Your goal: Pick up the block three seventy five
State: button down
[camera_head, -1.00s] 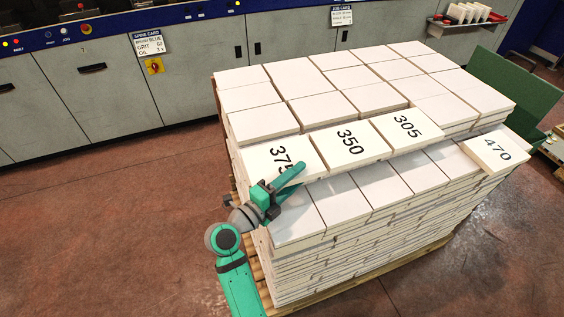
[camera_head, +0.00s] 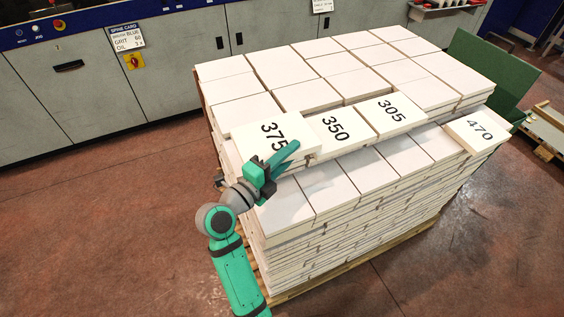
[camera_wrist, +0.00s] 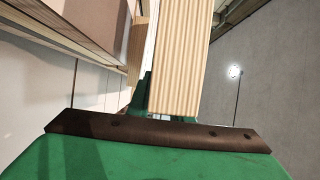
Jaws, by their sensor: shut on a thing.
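The block 375 (camera_head: 255,137) is a white, book-like block with its black number on top, at the left end of a front row on the stack. My green gripper (camera_head: 279,157) is shut on its near edge, and the block sits slightly raised and askew against its neighbour. In the wrist view, the block's layered edge (camera_wrist: 183,70) stands in the jaws; the fingertips are mostly hidden behind it.
Block 350 (camera_head: 344,133) lies close to the right, then block 305 (camera_head: 388,113). Block 470 (camera_head: 478,133) lies at the right corner. Several unnumbered blocks form the stack on a wooden pallet (camera_head: 388,250). Grey cabinets (camera_head: 95,85) stand behind; red floor at left is clear.

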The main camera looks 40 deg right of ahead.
aim_at(302, 150)
jog(key=d+r, duration=0.1)
jog(key=s+r, duration=0.1)
jog(key=d+r, duration=0.1)
jog(key=r, duration=0.1)
jog(key=shift+s+d, duration=0.3)
jog(key=shift+s, duration=0.05)
jog(key=s+d+r, duration=0.4)
jog(key=d, duration=0.3)
jog(key=shift+s+d, duration=0.25)
jog(key=shift+d, duration=0.1)
